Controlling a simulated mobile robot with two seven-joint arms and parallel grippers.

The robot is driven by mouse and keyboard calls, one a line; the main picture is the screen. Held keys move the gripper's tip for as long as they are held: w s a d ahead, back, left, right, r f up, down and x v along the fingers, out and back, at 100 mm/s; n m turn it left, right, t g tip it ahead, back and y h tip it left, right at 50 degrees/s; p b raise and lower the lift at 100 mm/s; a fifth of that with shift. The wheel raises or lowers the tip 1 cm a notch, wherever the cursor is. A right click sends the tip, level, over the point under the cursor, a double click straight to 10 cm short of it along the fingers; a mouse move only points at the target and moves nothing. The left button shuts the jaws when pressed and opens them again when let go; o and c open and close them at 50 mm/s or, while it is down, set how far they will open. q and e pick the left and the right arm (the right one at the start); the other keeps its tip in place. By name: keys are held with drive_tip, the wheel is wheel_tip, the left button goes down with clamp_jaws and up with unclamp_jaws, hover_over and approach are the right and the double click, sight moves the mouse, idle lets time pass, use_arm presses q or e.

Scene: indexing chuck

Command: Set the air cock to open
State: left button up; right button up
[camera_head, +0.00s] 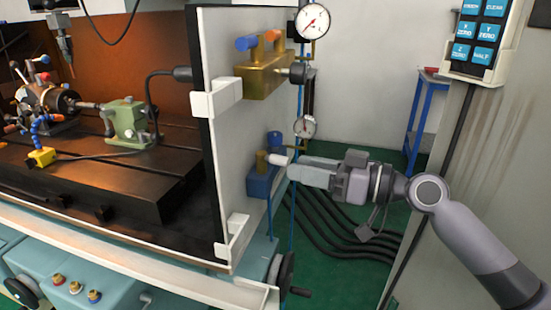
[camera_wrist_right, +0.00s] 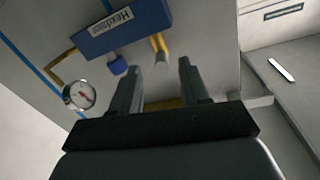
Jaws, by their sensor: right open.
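On the white panel's right side, a blue block (camera_head: 260,184) carries a brass fitting (camera_head: 262,160) and a pale-tipped lever (camera_head: 278,159), which looks like the air cock. In the right wrist view the block (camera_wrist_right: 122,30) shows a printed label, and a brass lever (camera_wrist_right: 157,42) with a grey tip points towards my jaws. My right gripper (camera_head: 293,166) is right beside the block in the head view. In the wrist view its two fingers (camera_wrist_right: 159,66) are apart, with the lever tip between or just beyond them; contact cannot be told. My left gripper is out of view.
A brass valve block (camera_head: 264,78) with orange and blue handles sits above. A blue knob (camera_wrist_right: 117,66) is near the left finger. A handwheel (camera_head: 285,275) is below; black hoses cross the floor.

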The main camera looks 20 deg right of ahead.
sight(267, 158)
drive_tip(key=x, duration=0.2)
drive_tip(key=p+x, duration=0.1)
drive_tip(key=x, duration=0.3)
drive_tip(key=shift+r+p, duration=0.35)
drive_tip(key=shift+p, duration=0.05)
drive_tip(key=shift+w+a, duration=0.35)
drive_tip(key=shift+a, duration=0.1)
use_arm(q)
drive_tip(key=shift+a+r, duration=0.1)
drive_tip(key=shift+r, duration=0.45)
use_arm(e)
drive_tip(key=shift+f, duration=0.1)
clamp_jaws()
